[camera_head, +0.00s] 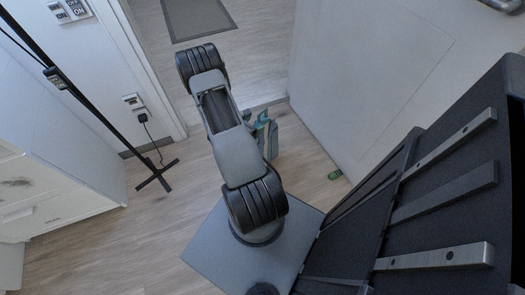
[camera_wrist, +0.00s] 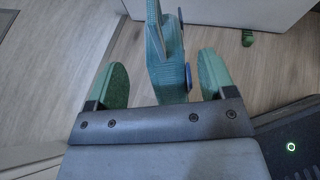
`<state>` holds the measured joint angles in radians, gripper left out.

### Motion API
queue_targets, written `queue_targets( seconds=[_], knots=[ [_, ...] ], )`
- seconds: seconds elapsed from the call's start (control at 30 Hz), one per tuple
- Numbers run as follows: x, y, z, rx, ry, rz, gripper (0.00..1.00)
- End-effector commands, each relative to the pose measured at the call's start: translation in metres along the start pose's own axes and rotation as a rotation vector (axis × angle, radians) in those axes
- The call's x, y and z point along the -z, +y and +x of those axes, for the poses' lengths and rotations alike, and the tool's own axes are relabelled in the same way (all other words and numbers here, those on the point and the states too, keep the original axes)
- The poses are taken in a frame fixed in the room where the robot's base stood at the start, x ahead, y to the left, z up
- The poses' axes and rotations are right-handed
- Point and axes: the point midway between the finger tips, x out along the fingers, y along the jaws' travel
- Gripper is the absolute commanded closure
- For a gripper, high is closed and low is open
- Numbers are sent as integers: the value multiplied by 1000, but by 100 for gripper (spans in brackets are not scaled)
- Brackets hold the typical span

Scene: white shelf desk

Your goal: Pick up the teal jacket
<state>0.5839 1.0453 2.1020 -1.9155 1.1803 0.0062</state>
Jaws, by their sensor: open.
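The teal jacket (camera_head: 265,133) shows in the head view just right of my arm, near the doorway, and is partly hidden behind the arm. In the wrist view the jacket (camera_wrist: 166,62) is an upright teal shape with a small blue patch on its right side. My gripper (camera_wrist: 163,60) is open, with one green finger to the left and one to the right of the jacket. Gaps show between the jacket and both fingers. The lower end of the jacket is hidden behind the gripper body. My gripper is not visible in the head view.
A small green object (camera_head: 335,174) lies on the floor by the white panel (camera_head: 370,75); it also shows in the wrist view (camera_wrist: 248,38). A black stand (camera_head: 155,176) and a white drawer cabinet (camera_head: 55,190) are at the left. A grey mat (camera_head: 198,18) lies beyond the doorway.

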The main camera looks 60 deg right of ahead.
Motion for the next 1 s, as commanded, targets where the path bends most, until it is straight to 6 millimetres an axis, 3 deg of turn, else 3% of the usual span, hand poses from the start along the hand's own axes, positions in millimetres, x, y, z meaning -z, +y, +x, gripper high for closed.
queue_targets(
  seconds=[0.17,0.5,0.87,1.0],
  knots=[
    [1,-1,9,3,0,1,23],
    [2,-4,51,2,1,2,23],
    [1,-4,56,0,1,-1,23],
    [1,-4,56,0,1,0,37]
  ],
)
